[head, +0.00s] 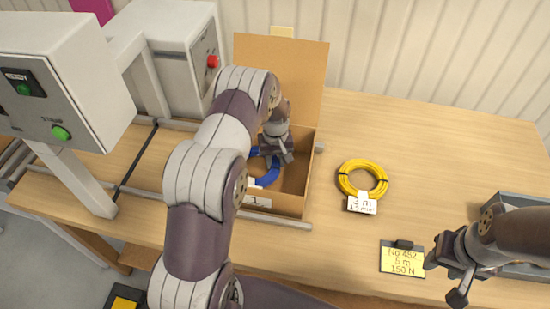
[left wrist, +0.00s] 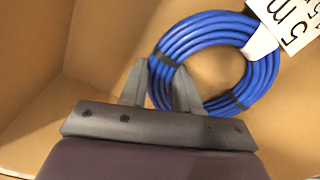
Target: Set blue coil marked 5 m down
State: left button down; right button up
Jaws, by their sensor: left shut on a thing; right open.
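The blue coil (left wrist: 205,40) has dark ties and a white tag (left wrist: 290,22) reading 5 m. It is inside the open cardboard box (head: 297,205), and part of it shows in the head view (head: 267,177) beneath my left gripper (head: 277,160). In the left wrist view my left gripper (left wrist: 160,85) is shut on the coil's near side, one finger on each side of the strand. I cannot tell whether the coil touches the box floor. My right gripper (head: 447,283) is open and empty at the lower right, beside the yellow display.
A yellow coil (head: 362,177) with a 3 m tag (head: 362,204) lies right of the box. A display (head: 402,259) reads No 482, 5 m, 150 N. A grey tray (head: 515,203) is at the right. Machines stand left of the box. The table's back right is clear.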

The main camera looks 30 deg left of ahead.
pick_arm(q)
jog(key=shift+w+f, duration=0.1)
jog(key=shift+f, duration=0.15)
jog(key=c, duration=0.8)
grip_release()
